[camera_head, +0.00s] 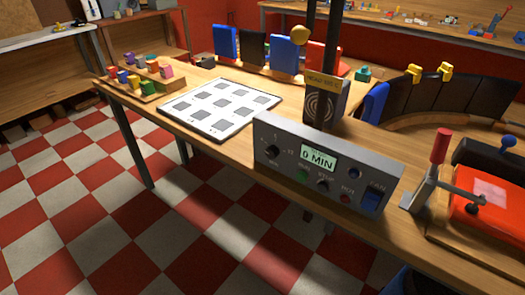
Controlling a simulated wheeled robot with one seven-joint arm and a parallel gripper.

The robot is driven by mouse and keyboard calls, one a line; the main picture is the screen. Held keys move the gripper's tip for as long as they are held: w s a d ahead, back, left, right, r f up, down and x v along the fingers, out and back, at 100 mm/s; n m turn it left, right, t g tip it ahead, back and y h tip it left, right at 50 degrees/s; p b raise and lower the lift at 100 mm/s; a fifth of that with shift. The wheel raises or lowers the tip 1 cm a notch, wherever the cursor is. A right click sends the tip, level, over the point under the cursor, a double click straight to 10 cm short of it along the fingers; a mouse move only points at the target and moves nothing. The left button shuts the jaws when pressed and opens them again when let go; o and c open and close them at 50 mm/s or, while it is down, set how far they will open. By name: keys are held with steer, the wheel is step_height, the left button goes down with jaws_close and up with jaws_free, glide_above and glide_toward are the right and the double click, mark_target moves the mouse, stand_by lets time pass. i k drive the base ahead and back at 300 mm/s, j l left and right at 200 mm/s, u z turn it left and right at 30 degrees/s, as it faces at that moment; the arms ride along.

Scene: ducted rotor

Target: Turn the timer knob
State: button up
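A grey control box (345,190) stands near the front edge of the wooden table. Its front panel faces me, tilted in the picture. A black round knob (271,151) sits at the panel's left end, above small lettering that seems to read MIN. The lit display (318,157) reads 0 MIN. Below it are a green button (303,175) and a small dark knob or button (322,185). Farther right are a red light or button (346,198), a blue round button (354,173) and a blue FAN rocker switch (371,199). My gripper is not in view.
A white sheet with grey squares (222,107) lies left of the box. A dark post with a speaker-like unit (325,104) rises behind it. A red-handled clamp (435,165) stands close on the right. Checkered floor (190,220) is open in front.

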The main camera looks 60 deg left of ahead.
mark_target(271, 153)
steer(key=l+u, duration=0.15)
steer(key=u, duration=2.85)
